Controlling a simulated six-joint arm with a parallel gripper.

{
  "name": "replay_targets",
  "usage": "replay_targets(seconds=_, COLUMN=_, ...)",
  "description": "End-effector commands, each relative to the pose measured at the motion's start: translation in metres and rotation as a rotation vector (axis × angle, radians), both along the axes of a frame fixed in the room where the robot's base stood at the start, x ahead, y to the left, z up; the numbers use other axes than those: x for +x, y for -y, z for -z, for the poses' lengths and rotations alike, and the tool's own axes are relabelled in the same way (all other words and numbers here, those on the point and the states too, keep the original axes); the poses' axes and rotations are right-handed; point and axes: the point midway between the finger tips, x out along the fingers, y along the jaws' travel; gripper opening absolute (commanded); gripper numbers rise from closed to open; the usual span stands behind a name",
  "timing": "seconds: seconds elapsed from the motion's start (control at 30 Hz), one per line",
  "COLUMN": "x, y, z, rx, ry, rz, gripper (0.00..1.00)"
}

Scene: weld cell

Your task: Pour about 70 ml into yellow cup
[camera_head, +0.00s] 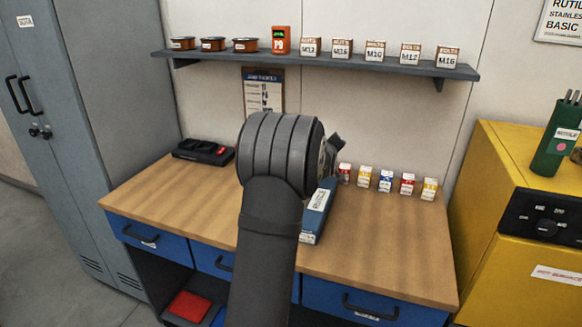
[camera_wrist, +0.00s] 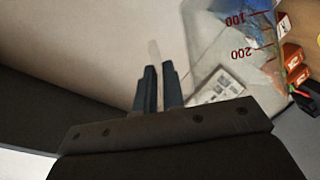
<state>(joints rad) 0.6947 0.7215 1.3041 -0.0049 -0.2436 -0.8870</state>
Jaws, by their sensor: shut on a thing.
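My gripper (camera_wrist: 157,85) shows in the wrist view with its two dark fingers close together. They are shut on a clear measuring vessel (camera_wrist: 230,60), whose red marks 100 and 200 show at the upper right. The grip point itself is hard to make out. The vessel looks tilted in this view, and its liquid level cannot be told. In the head view my arm hides the gripper's fingers and the vessel. I cannot make out a yellow cup in either view.
A blue box (camera_head: 318,208) lies on the wooden bench (camera_head: 380,245) beside my arm. Several small labelled boxes (camera_head: 386,181) stand at the bench's back. A black tray (camera_head: 203,151) is at back left. A shelf (camera_head: 330,63) hangs above. The bench's front right is clear.

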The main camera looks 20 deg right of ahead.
Motion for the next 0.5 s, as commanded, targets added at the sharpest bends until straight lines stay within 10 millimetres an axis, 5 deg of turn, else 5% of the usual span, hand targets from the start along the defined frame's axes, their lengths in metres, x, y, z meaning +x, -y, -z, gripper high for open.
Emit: replay_targets(seconds=0.5, x=-0.0036, y=0.0097, z=0.0007, rx=0.119, ry=0.048, rz=0.006, gripper=0.00)
